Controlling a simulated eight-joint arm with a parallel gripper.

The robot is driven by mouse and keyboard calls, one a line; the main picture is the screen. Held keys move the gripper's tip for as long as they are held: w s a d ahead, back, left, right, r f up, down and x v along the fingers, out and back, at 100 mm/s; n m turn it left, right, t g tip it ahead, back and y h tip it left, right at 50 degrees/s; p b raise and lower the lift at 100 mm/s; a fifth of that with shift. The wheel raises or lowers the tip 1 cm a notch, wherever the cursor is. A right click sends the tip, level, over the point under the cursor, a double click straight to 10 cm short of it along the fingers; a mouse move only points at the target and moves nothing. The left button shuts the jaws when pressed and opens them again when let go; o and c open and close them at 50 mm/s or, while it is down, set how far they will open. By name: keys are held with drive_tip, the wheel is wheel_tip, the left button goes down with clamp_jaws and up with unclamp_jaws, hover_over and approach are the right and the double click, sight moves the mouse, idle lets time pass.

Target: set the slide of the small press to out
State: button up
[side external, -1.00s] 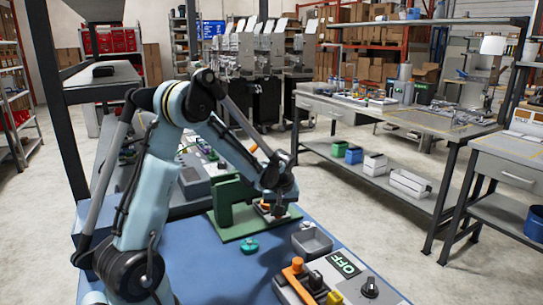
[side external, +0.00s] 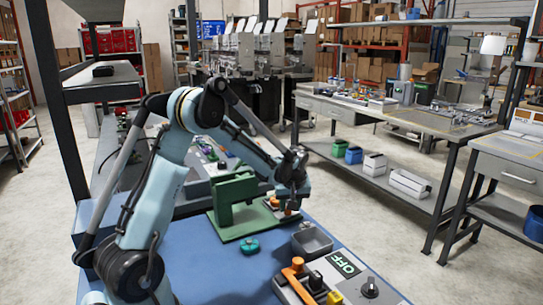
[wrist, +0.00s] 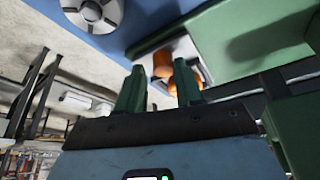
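The small press (side external: 236,200) is a green frame on a green base plate on the blue bench. At its right side is a pale slide piece with orange parts (side external: 275,202), partly hidden by my gripper (side external: 290,208). In the wrist view, my gripper (wrist: 159,66) has its two dark green fingers apart. An orange part (wrist: 162,64) shows in the gap between the fingertips, and another orange part is partly behind the right finger. Whether the fingers touch either part cannot be told. The green base plate (wrist: 215,25) shows behind them.
A teal round knob (side external: 250,246) lies in front of the press. A grey open bin (side external: 312,241) and a control box with an OFF label (side external: 342,263) stand at the front right. A round grey piece (wrist: 92,12) shows in the wrist view.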

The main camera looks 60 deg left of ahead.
drive_tip(key=v, duration=1.1)
drive_tip(key=shift+r, duration=0.35)
drive_tip(key=shift+d, duration=0.15)
